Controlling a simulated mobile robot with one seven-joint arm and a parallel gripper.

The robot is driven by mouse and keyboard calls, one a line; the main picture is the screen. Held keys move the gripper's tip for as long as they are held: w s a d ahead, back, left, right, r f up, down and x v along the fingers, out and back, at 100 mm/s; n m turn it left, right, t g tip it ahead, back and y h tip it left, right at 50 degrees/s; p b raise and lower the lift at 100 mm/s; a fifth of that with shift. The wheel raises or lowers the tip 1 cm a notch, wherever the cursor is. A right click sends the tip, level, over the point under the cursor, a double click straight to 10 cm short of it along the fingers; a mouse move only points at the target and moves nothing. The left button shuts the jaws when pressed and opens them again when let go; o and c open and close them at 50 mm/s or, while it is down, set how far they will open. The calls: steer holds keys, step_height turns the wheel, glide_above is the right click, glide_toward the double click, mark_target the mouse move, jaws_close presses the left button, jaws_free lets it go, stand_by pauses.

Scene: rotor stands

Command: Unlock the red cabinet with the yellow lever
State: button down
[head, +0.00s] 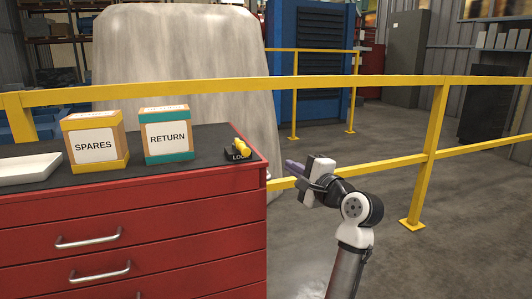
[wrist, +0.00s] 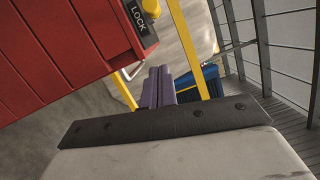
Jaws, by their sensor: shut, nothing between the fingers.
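The red cabinet (head: 140,235) stands at the left in the head view, with a dark top and several drawers. The yellow lever (head: 242,146) sits on a black base marked LOCK at the right end of that top. In the wrist view the red cabinet (wrist: 60,50) fills the upper left, and part of the yellow lever (wrist: 118,38) shows beside the LOCK plate (wrist: 139,16). My gripper (head: 290,165) is off the cabinet's right edge, apart from the lever. Its purple fingers (wrist: 158,86) are together with nothing between them.
A box marked SPARES (head: 95,143), a box marked RETURN (head: 167,137) and a white tray (head: 28,169) stand on the cabinet top, left of the lever. A yellow railing (head: 400,78) runs behind. The floor right of the cabinet is clear.

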mark_target(241, 148)
steer(key=shift+a, duration=0.15)
steer(key=w+a+r+p, duration=0.1)
steer(key=w+a+p, duration=0.2)
steer(key=w+a, duration=0.4)
steer(key=shift+w+a+r, duration=0.15)
steer(key=shift+a, duration=0.8)
